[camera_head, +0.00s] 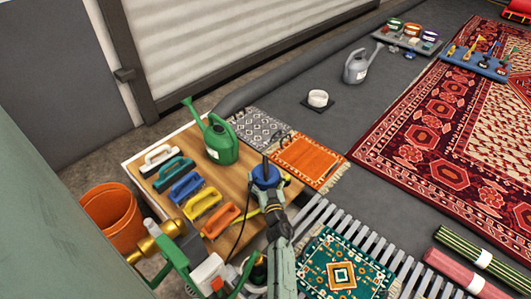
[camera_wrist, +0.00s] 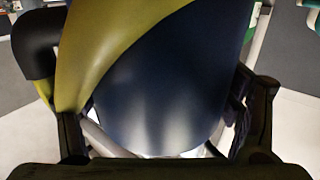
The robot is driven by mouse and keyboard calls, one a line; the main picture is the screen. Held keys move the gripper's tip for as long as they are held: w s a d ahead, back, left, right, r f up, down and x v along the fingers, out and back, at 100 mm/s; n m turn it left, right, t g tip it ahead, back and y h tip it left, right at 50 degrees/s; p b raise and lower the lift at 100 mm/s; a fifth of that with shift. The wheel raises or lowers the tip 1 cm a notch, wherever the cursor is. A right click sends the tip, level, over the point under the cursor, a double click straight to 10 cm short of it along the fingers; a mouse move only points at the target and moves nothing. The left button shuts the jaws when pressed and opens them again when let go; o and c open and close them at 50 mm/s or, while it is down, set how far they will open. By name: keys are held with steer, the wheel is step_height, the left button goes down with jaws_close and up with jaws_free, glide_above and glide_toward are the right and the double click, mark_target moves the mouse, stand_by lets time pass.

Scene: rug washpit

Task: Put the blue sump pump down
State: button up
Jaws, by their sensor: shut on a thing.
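The blue sump pump (camera_head: 265,175) shows in the head view over the right end of a wooden table (camera_head: 243,234), just left of an orange rug. My gripper (camera_head: 269,190) is shut on it from the near side. I cannot tell whether the pump touches the tabletop. In the wrist view the pump's dark blue body (camera_wrist: 155,95), with a yellow-green area at upper left, fills the middle between the two dark fingers of my gripper (camera_wrist: 165,125). The pump's lower part is hidden in the head view.
A green watering can (camera_head: 220,143) and a row of coloured brushes stand on the table's left part. An orange bucket (camera_head: 112,217) stands left of it. A slatted grate (camera_head: 322,214) with a green rug lies to the right. Open grey floor lies beyond, around a white bowl (camera_head: 318,98).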

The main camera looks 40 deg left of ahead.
steer(key=o, duration=1.9)
steer(key=shift+r, duration=0.1)
steer(key=p+v, duration=0.4)
steer(key=v, duration=0.8)
steer(key=shift+p, duration=0.35)
